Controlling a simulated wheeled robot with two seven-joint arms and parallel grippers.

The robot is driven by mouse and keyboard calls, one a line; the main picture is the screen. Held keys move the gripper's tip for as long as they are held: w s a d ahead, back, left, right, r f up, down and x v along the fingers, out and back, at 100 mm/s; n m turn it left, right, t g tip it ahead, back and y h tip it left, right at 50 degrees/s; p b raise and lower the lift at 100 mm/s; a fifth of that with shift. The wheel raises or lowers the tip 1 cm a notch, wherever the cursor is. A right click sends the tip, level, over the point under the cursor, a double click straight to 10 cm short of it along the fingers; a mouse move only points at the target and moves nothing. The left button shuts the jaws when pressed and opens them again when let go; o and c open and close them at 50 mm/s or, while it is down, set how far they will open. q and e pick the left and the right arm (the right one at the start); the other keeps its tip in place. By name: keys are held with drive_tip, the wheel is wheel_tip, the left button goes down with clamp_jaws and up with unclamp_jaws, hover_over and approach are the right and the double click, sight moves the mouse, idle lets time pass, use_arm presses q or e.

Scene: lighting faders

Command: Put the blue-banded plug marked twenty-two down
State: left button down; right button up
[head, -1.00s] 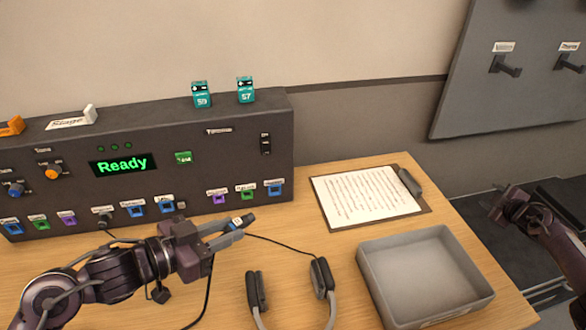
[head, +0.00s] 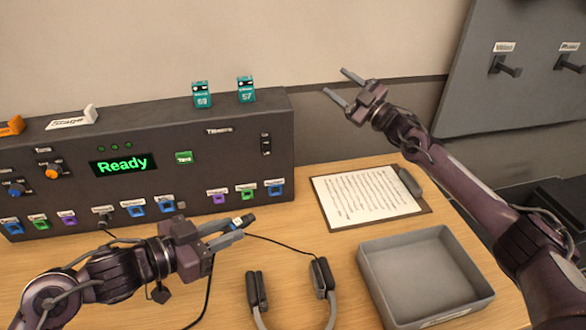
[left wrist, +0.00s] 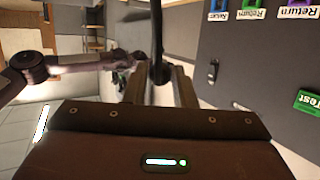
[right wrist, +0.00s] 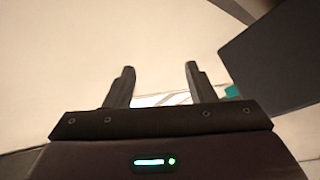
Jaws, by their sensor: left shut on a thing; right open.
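A dark plug (head: 247,220) with a small pale and blue band is held in my left gripper (head: 230,231), above the desk in front of the console. Its number cannot be read. In the left wrist view the dark plug (left wrist: 158,73) sits between the fingers, with a dark length rising past them. My left gripper is shut on it. My right gripper (head: 334,82) is open and empty, raised in front of the wall right of the console. It also shows open in the right wrist view (right wrist: 158,78).
The console (head: 60,145) reads "Ready" and has a row of coloured sockets along its lower front. Headphones (head: 321,277) lie on the desk near the front. A grey open tray (head: 372,255) stands right, with a clipboard (head: 425,206) behind it. Wall hooks (head: 507,67) are at upper right.

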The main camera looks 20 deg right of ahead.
drive_tip(key=s+a+r+n+g+y, duration=0.3)
drive_tip(key=a+r+n+g, duration=0.15)
drive_tip(key=a, duration=0.35)
drive_tip(key=s+a+r+n+g+y, duration=0.35)
drive_tip(key=a+r+g, duration=0.2)
drive_tip(key=a, duration=0.25)
drive_tip(key=s+a+r+n+g+y, duration=0.35)
drive_tip(key=a+r, duration=0.25)
drive_tip(key=a, duration=0.3)
drive_tip(key=s+a+f+n+g+h, duration=0.35)
drive_tip(key=s+a+f+g, duration=0.25)
drive_tip(key=s+a+g, duration=0.2)
drive_tip(key=m+g+h, duration=0.3)
drive_tip(key=m+h, duration=0.4)
approach(250, 213)
drive_tip(key=shift+t, duration=0.35)
drive_tip(key=x, duration=1)
drive_tip(key=shift+s+r, duration=0.1)
drive_tip(key=shift+s, duration=0.1)
